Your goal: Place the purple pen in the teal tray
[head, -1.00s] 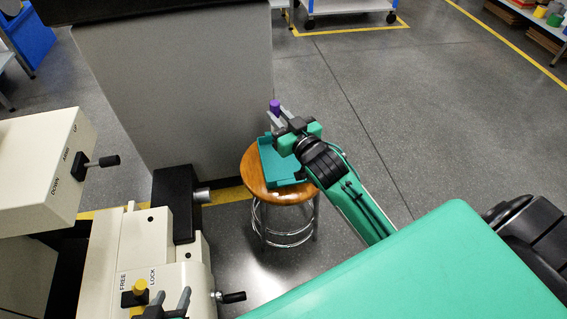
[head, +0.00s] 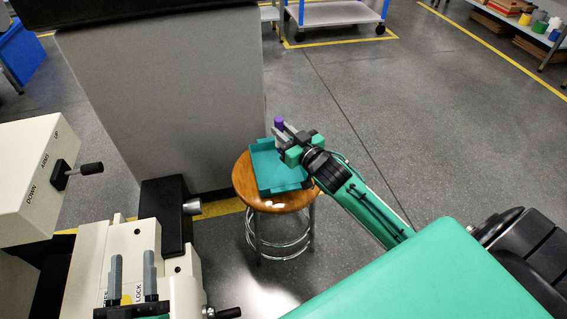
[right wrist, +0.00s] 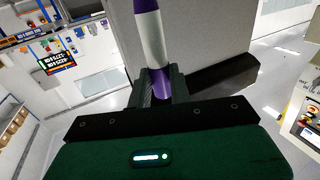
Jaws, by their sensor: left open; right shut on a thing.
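The purple pen (head: 279,124) is held in my right gripper (head: 282,138), above the back right part of the teal tray in the head view. The right wrist view shows the pen (right wrist: 152,40) with a white barrel and purple bands, clamped between the fingers of my right gripper (right wrist: 161,88). The teal tray (head: 265,162) lies on a round wooden stool. My right gripper and forearm hide its right side. My left gripper (head: 133,275) is open and empty at the lower left, its two grey fingers pointing up in front of a cream machine.
The wooden stool (head: 244,182) has chrome legs and stands beside a big grey panel (head: 165,110). Cream machine parts (head: 35,170) with black-knobbed levers fill the left. Floor to the right of the stool is open. A wheeled cart (head: 338,14) stands far back.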

